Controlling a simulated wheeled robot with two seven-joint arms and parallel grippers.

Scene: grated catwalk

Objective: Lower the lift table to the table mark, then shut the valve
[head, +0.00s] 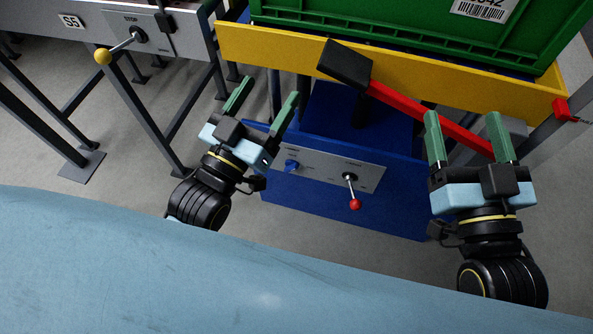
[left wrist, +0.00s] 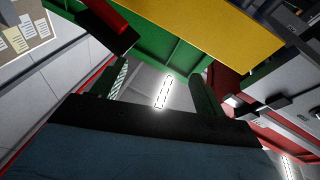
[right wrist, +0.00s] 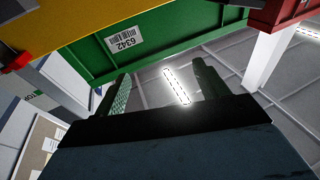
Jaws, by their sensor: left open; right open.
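The lift table's yellow top (head: 300,62) carries a green crate above a blue body (head: 408,195). A grey panel (head: 325,172) on the body has a small blue knob (head: 291,165) and a lever with a red ball (head: 355,204). A red bar (head: 425,112) with a black block end (head: 345,64) slants across the front. I cannot tell which part is the valve, and no table mark is clear. My left gripper (head: 268,92) is open and empty, left of the panel. My right gripper (head: 464,115) is open near the red bar's lower right end, contact unclear.
A grey frame labelled S5 (head: 71,22) at the left bears a STOP panel with a yellow-ball lever (head: 103,57). A red pointer (head: 566,110) sits at the yellow top's right end. The green crate (head: 400,25) also shows in the right wrist view (right wrist: 160,40).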

